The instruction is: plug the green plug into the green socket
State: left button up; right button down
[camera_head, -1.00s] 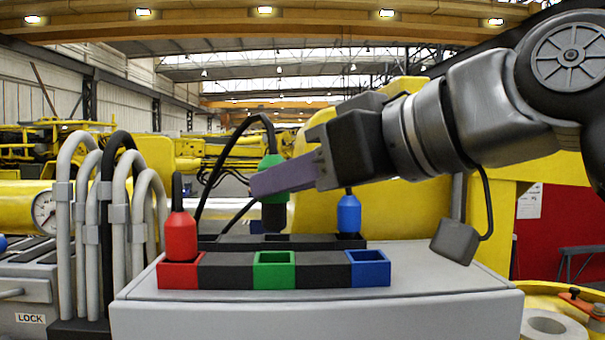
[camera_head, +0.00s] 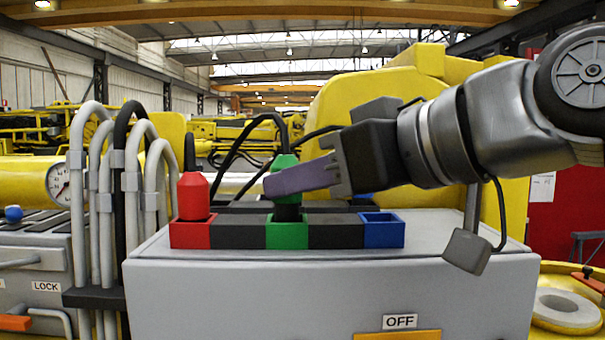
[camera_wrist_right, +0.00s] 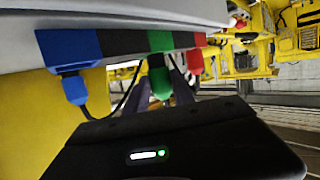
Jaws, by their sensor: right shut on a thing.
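The green plug (camera_head: 286,165) is upright in the jaws of my right gripper (camera_head: 285,181), whose purple-grey fingers reach in from the right. The plug's black lower part (camera_head: 288,213) meets the top of the green socket (camera_head: 287,237) in the middle of the front row. I cannot tell how deep it goes. In the wrist view, the green plug (camera_wrist_right: 160,82) lines up with the green socket (camera_wrist_right: 160,41), between the fingers. A black cable runs from the plug. My left gripper is not in view.
A red plug (camera_head: 193,196) stands upright at the red socket (camera_head: 191,235). The blue socket (camera_head: 382,232) looks empty, with a blue plug (camera_wrist_right: 76,92) behind it, mostly hidden in the head view. Grey pipes (camera_head: 100,200) stand left of the grey cabinet (camera_head: 260,295).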

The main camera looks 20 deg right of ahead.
jog(key=shift+f+b, duration=0.4)
jog(key=shift+f, duration=0.25)
jog(key=c, duration=1)
grip_release()
jog(key=shift+s, duration=0.1)
jog(key=b+v, duration=0.1)
jog(key=v, duration=0.6)
jog(key=shift+s+d+r, duration=0.15)
jog(key=shift+s+d, duration=0.05)
jog(key=shift+s, duration=0.1)
